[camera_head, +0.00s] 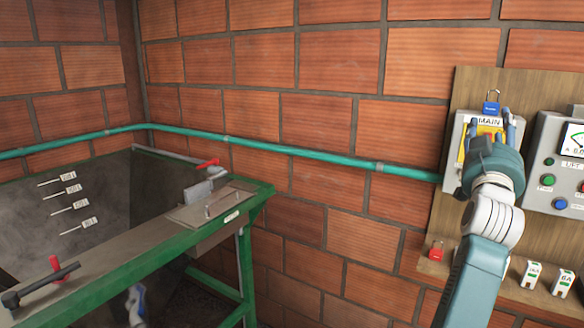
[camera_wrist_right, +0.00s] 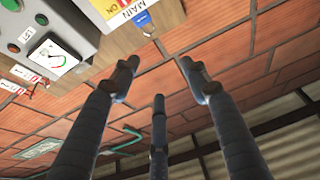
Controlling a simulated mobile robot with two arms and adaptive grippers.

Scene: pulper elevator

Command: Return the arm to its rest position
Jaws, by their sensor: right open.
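My right arm (camera_head: 476,270) comes up from the bottom right of the head view. My right gripper (camera_head: 491,122) is in front of the MAIN switch box (camera_head: 455,150) and hides part of it. In the right wrist view my right gripper (camera_wrist_right: 160,70) is open, its fingers spread with nothing between them. There the MAIN box (camera_wrist_right: 118,18) shows at the top, beyond the fingertips. I cannot tell whether they touch it in the head view. My left gripper is not clearly in view.
A blue padlock (camera_head: 491,108) is above the MAIN label. A control panel (camera_head: 545,150) with a gauge is close on the right, on the wooden board (camera_head: 448,215). A red padlock (camera_head: 436,251) is lower down. A green-framed tank (camera_head: 258,198) stands left; a teal pipe (camera_head: 300,150) crosses the brick wall.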

